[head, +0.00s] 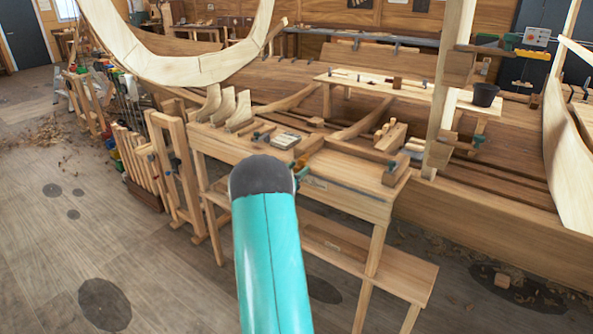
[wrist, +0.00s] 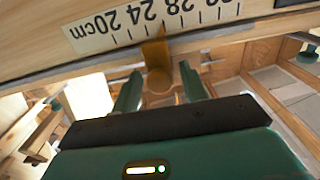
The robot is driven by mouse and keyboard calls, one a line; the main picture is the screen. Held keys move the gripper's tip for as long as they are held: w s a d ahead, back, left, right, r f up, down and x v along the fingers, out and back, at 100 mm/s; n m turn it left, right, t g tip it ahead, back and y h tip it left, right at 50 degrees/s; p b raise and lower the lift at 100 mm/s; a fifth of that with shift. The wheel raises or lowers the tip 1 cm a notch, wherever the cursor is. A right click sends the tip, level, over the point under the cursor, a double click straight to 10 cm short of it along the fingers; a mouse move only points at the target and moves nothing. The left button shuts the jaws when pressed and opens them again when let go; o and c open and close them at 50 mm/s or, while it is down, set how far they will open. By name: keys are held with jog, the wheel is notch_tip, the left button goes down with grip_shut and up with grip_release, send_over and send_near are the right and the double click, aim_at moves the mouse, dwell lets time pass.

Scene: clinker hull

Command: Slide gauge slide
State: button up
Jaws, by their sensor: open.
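In the wrist view a pale scale strip (wrist: 110,32) runs along a wooden board, its numbers upside down from "20cm" at left through 24 and 28 to higher marks at right. The brass-coloured gauge slide (wrist: 155,52) sits at the strip's lower edge, its upper end between 24 and 28. A rounded knob (wrist: 158,82) shows below it. My gripper (wrist: 161,86) is open, with one green finger on each side of the knob. A gap shows beside each finger; contact cannot be told. In the head view my teal arm hides the gauge and most of my gripper.
The workbench (head: 340,195) carries wooden blocks and small clamps beside my arm. Wooden frames (head: 172,165) stand at its left. Behind it are the planked hull (head: 470,195) and a plank table with a dark bucket (head: 485,94). Open floor (head: 150,270) lies at front left.

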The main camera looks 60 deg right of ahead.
grip_shut()
jog(key=s+a, duration=0.1)
jog(key=s, duration=0.8)
jog(key=s+a, duration=0.2)
jog(key=s, duration=0.7)
jog(key=s+a, duration=0.1)
jog(key=s, duration=0.9)
jog(key=shift+a, duration=0.3)
jog(key=shift+s, duration=0.2)
grip_release()
jog(key=shift+s, duration=0.1)
